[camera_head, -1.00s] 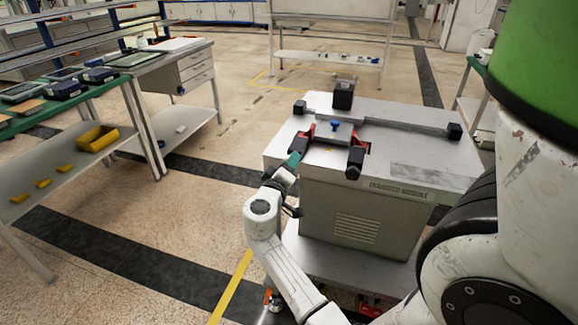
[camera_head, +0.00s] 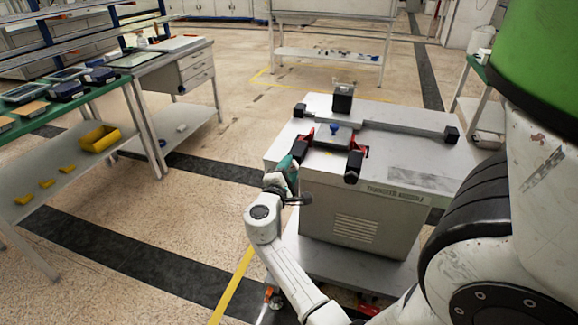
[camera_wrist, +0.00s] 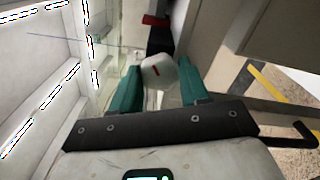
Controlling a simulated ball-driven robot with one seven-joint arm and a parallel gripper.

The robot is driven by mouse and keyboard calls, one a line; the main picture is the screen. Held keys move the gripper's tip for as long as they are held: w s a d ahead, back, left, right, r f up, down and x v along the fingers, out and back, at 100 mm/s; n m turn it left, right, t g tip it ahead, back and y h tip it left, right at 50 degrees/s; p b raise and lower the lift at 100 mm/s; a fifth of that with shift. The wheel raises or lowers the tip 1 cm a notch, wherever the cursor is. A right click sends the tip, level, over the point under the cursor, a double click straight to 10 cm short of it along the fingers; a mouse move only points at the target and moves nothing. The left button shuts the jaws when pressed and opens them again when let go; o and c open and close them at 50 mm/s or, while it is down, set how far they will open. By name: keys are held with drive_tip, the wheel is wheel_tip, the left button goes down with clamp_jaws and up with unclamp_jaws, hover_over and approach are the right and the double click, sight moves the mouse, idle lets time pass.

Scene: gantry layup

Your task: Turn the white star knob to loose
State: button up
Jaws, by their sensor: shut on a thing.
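The white star knob (camera_wrist: 158,71) is a pale rounded knob with a red mark on its face. In the wrist view it sits between the two teal fingers of my gripper (camera_wrist: 160,82), which is shut on it. In the head view my gripper (camera_head: 289,165) is at the front left corner of the grey module (camera_head: 415,178). The knob is hidden by the gripper there. I cannot read the knob's turn position against any scale.
The module's top carries a blue knob (camera_head: 334,128), red and black clamp parts (camera_head: 353,166) and a black block (camera_head: 343,98). A green bench (camera_head: 60,112) with a yellow bin (camera_head: 99,138) stands at left. Open floor lies between.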

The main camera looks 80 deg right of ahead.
drive_tip(key=shift+w+f+n+p, duration=0.1)
drive_tip(key=shift+n+p, duration=2.85)
drive_tip(key=shift+n, duration=2.75)
drive_tip(key=o, duration=1.1)
drive_tip(key=shift+c, duration=0.2)
drive_tip(key=w+a, duration=0.1)
drive_tip(key=a, duration=0.9)
drive_tip(key=shift+a, duration=0.4)
